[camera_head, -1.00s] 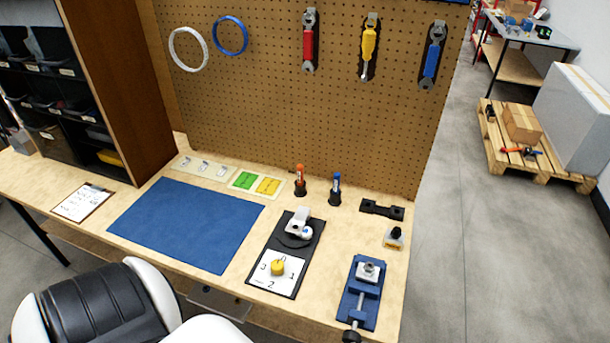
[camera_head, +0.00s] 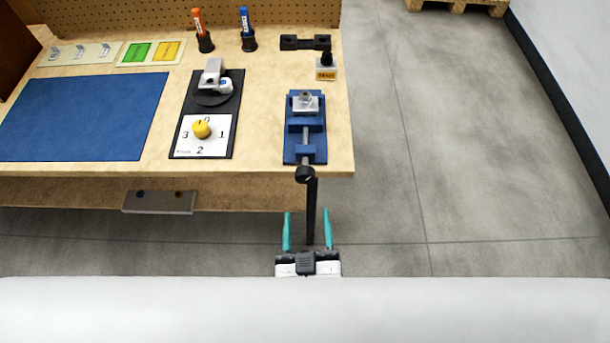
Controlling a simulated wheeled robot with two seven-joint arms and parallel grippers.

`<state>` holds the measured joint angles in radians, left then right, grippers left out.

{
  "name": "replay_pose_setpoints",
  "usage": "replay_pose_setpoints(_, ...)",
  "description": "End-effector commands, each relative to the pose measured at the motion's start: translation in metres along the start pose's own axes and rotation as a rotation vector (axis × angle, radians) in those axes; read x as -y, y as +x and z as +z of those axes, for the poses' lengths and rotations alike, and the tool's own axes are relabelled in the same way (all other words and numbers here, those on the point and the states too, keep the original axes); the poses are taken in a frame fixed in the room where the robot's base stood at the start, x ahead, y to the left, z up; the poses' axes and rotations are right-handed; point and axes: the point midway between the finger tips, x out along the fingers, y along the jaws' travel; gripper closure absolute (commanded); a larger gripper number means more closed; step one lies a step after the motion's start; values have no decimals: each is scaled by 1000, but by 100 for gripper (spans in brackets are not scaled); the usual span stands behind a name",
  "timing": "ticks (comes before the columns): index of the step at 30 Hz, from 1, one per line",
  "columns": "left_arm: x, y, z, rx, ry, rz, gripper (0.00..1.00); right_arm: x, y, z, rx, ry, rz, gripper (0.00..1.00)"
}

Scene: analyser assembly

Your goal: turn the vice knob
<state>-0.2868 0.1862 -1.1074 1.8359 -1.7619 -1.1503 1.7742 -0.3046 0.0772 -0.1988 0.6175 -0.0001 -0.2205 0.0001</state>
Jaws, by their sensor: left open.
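The blue vice (camera_head: 305,138) lies on the workbench near its front right corner. A silver metal part (camera_head: 305,101) sits at its far end. Its black round knob (camera_head: 305,174) hangs at the near end of the screw, just past the bench's front edge. My right gripper is not in view.
A black plate with a numbered dial and yellow knob (camera_head: 201,129) lies left of the vice. A small block with a black top (camera_head: 326,66) and a black bracket (camera_head: 305,43) are behind it. A blue mat (camera_head: 82,117) covers the left.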

Motion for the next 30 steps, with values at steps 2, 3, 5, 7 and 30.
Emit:
replay_pose_setpoints(2,0,15,4,3,2,2,41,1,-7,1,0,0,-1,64)
replay_pose_setpoints(3,1,22,4,3,2,2,41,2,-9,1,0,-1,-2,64)
replay_pose_setpoints(5,1,35,4,2,5,1,41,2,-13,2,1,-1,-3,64)
replay_pose_setpoints(7,0,50,4,2,5,1,41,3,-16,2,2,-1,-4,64)
replay_pose_setpoints(30,0,110,-1,-5,5,0,44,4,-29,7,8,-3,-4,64)
